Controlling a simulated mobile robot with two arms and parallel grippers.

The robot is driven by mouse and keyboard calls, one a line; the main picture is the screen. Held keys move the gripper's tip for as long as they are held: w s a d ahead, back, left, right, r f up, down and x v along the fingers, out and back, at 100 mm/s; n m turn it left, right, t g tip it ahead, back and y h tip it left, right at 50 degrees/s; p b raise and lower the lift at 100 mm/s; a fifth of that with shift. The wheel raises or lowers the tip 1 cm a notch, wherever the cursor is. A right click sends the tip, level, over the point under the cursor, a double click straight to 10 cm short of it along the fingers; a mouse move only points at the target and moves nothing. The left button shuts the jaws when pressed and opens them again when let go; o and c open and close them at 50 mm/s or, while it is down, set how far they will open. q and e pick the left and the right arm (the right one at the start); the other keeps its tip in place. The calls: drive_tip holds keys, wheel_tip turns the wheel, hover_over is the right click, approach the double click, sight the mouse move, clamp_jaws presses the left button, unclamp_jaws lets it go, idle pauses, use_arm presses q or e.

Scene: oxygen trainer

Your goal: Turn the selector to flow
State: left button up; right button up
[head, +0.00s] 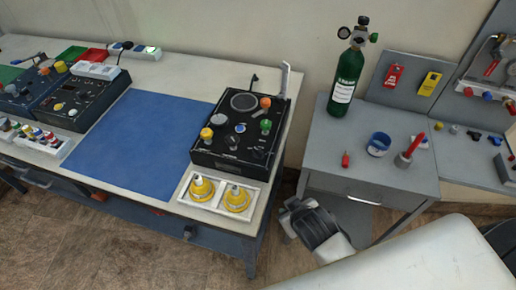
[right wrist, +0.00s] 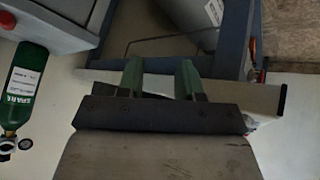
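The black trainer box (head: 236,140) stands on the bench's right end. Its top carries a round dark dial (head: 244,101), a yellow knob (head: 206,134), an orange knob (head: 265,102), a green knob (head: 265,125) and smaller dark knobs. I cannot tell which one is the selector, and its markings are too small to read. My right gripper (right wrist: 160,72) is open and empty, with its two green fingers apart. In the head view its arm shows low between the bench and the grey cabinet, clear of the box. My left gripper is not in view.
Two yellow fittings sit in a white tray (head: 184,199) before the box. A blue mat (head: 130,145) lies left of it. A green cylinder (head: 346,83), a blue cup (head: 378,144) and red items stand on the grey cabinet (head: 330,140). More panels crowd the bench's left end.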

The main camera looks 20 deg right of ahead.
drive_tip(key=w+a+r+n+t, duration=0.1)
drive_tip(key=w+r+t, duration=0.1)
drive_tip(key=w+r, duration=0.1)
drive_tip(key=w+a+r+n+t+y, duration=0.1)
drive_tip(key=w+r+t, duration=0.2)
drive_tip(key=r, duration=0.3)
drive_tip(key=w+a+r+n+t, duration=0.1)
drive_tip(key=w+a+r+t, duration=0.1)
drive_tip(key=w+r, duration=0.2)
drive_tip(key=shift+w+r+t, duration=0.1)
drive_tip(key=shift+r+t, duration=0.2)
drive_tip(key=shift+r, duration=0.1)
drive_tip(key=w+a+r+n+t+y, duration=0.2)
drive_tip(key=a+r+n+y, duration=1)
drive_tip(key=r+n+y, duration=0.3)
drive_tip(key=s+a+n+g+y, duration=0.3)
drive_tip(key=a+n+g+y, duration=0.25)
drive_tip(key=n+g, duration=0.7)
drive_tip(key=n+g+h, duration=0.5)
drive_tip(key=n+h, duration=0.3)
drive_tip(key=h, duration=1.3)
approach(258, 150)
drive_tip(key=f+p, duration=0.1)
drive_tip(key=f, duration=0.3)
drive_tip(key=f+p, duration=0.1)
drive_tip(key=f, duration=0.3)
drive_tip(key=shift+s, duration=0.25)
drive_tip(key=shift+f, duration=0.6)
